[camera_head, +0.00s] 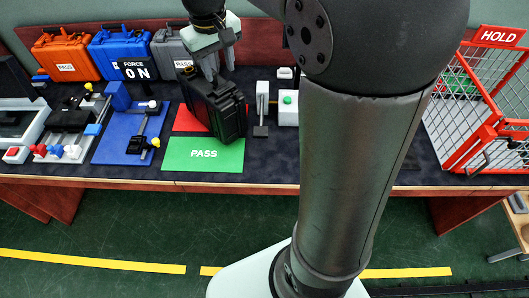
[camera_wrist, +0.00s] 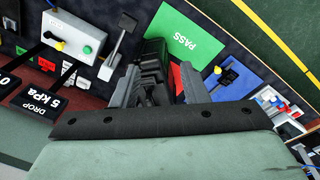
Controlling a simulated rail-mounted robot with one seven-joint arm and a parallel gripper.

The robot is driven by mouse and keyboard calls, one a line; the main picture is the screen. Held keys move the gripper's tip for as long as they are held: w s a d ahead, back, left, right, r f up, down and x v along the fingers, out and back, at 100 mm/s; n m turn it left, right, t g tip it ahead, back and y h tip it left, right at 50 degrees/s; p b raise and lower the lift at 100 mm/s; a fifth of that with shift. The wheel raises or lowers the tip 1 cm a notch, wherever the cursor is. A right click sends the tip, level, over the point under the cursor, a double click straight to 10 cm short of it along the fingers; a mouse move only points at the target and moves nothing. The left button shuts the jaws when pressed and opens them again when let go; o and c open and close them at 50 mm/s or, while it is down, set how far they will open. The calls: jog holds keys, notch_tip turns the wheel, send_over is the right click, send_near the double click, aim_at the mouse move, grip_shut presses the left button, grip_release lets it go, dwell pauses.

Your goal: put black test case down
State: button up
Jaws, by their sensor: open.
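The black test case (camera_head: 216,112) stands on the table, over the red mat (camera_head: 190,118) and the back edge of the green PASS mat (camera_head: 203,160). It looks slanted in the head view; I cannot tell whether it truly leans. My gripper (camera_head: 212,68) is directly above its top, pointing down, with fingers spread. In the wrist view the open fingers of my gripper (camera_wrist: 158,86) lie on either side of the black case (camera_wrist: 153,54). Its underside is hidden. The green mat (camera_wrist: 183,38) shows beside it.
Orange (camera_head: 66,54), blue (camera_head: 121,54) and grey (camera_head: 172,46) cases stand along the back left. A blue fixture board (camera_head: 122,148) is left of the mats. A lever (camera_head: 261,105) and a green-button box (camera_head: 288,108) stand close right. A red HOLD cage (camera_head: 475,110) is far right.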

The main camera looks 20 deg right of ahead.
jog(key=s+f+m, duration=0.1)
jog(key=s+f, duration=0.3)
jog(key=s, duration=0.6)
jog(key=s+d+f+m, duration=0.1)
jog(key=s+f, duration=0.4)
jog(key=s, duration=0.6)
jog(key=shift+s+d+y, duration=0.2)
jog(key=shift+s+y, duration=0.05)
jog(key=shift+y, duration=0.15)
notch_tip(320, 180, down, 3)
jog(key=b, duration=0.2)
jog(key=shift+f+b, duration=0.15)
jog(key=shift+b, duration=0.2)
